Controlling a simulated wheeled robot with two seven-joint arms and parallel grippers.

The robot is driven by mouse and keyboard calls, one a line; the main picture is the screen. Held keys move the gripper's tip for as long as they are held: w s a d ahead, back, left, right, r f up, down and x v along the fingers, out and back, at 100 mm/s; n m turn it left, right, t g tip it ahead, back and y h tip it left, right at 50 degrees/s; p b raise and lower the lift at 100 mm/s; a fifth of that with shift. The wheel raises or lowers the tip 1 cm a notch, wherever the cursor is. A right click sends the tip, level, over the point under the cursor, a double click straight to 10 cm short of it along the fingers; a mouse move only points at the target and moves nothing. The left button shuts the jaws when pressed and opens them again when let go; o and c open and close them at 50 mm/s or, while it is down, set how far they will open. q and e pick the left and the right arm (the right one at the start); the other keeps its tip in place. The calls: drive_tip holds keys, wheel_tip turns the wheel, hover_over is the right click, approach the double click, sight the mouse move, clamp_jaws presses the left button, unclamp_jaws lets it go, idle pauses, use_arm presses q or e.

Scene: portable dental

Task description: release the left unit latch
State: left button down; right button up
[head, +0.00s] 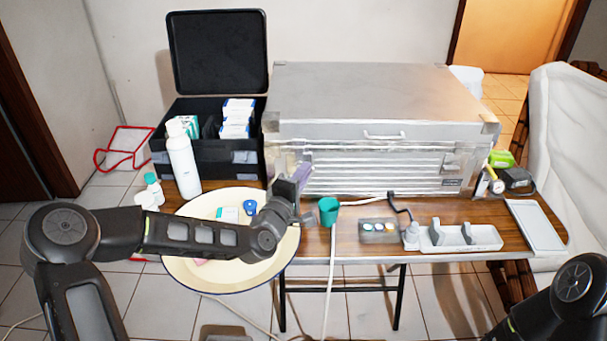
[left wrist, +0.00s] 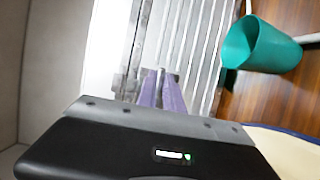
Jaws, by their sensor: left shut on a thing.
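The silver metal unit (head: 370,95) is a closed case at the back of the table, with a handle (head: 385,135) on its front. My left gripper (head: 303,172) is at the left end of the unit's front. In the left wrist view its purple fingers (left wrist: 161,92) are close together on a small metal piece at the unit's edge, the left latch (left wrist: 159,76). The fingers hide most of the latch, and I cannot tell its exact position. My right arm shows at the lower right, but its gripper is out of view.
A green cup (head: 328,212) stands close to my left gripper; it also shows in the left wrist view (left wrist: 262,45). A cream basin (head: 190,279) lies under my left arm. An open black case (head: 210,155) and white bottle (head: 182,160) stand left. A white holder (head: 470,240) is on the right.

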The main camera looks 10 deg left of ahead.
use_arm(q)
drive_tip(key=shift+m, duration=0.4)
drive_tip(key=shift+s+a+f+m+g+y+p, duration=0.15)
drive_tip(key=shift+m+g+y+p, duration=0.75)
drive_tip(key=shift+m+p, duration=0.95)
drive_tip(key=shift+w+a+f+m+g+y+p, duration=0.15)
drive_tip(key=shift+m+g+y+p, duration=0.8)
drive_tip(key=shift+m, duration=1.45)
drive_tip(key=shift+s+a+f+m+g+y+p, duration=0.2)
drive_tip(key=shift+m+g+y+p, duration=0.35)
drive_tip(key=shift+m+y+p, duration=1)
drive_tip(key=shift+f+m+h+p, duration=0.1)
drive_tip(key=shift+m+h+p, duration=0.25)
drive_tip(key=shift+m, duration=0.25)
drive_tip(key=c, duration=1.5)
unclamp_jaws()
